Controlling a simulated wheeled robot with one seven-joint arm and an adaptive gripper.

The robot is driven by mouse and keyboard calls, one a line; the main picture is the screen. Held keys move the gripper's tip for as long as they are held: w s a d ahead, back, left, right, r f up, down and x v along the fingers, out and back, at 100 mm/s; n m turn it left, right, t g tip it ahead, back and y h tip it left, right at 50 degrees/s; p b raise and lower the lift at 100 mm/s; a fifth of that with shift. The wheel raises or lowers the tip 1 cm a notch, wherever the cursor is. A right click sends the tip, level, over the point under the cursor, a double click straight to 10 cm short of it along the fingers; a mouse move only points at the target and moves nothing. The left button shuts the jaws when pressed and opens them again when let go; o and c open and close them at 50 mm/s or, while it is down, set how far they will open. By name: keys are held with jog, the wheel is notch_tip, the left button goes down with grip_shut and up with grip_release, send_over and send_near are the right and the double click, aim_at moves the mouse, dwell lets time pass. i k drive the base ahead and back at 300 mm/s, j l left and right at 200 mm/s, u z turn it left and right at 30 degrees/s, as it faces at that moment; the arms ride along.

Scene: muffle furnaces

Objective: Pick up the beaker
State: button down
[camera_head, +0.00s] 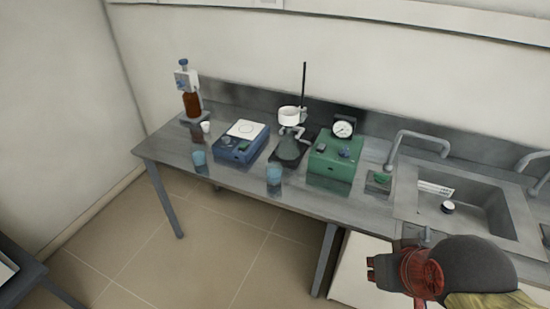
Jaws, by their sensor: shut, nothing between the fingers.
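Two bluish beakers stand upright on the grey metal bench (232,187). One beaker (274,175) is near the front edge, between the blue device and the green device. The other beaker (199,158) is farther left, in front of the blue device. I cannot tell which one the task means. My gripper (371,269) is at the lower right, in front of the bench and apart from both beakers. It is shut and holds nothing; its fingers look small and dark here.
On the bench are a blue device with a white plate (245,129), a green device with a gauge (334,160), a stand with a flask (289,148), a brown bottle (191,103) and a small white cup (206,127). A sink (478,211) with taps is at right. Floor in front is clear.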

aim_at(274, 168)
jog(key=i+j+u, duration=0.45)
jog(key=j, duration=0.15)
jog(key=i+j+u, duration=0.5)
jog(key=k, duration=0.05)
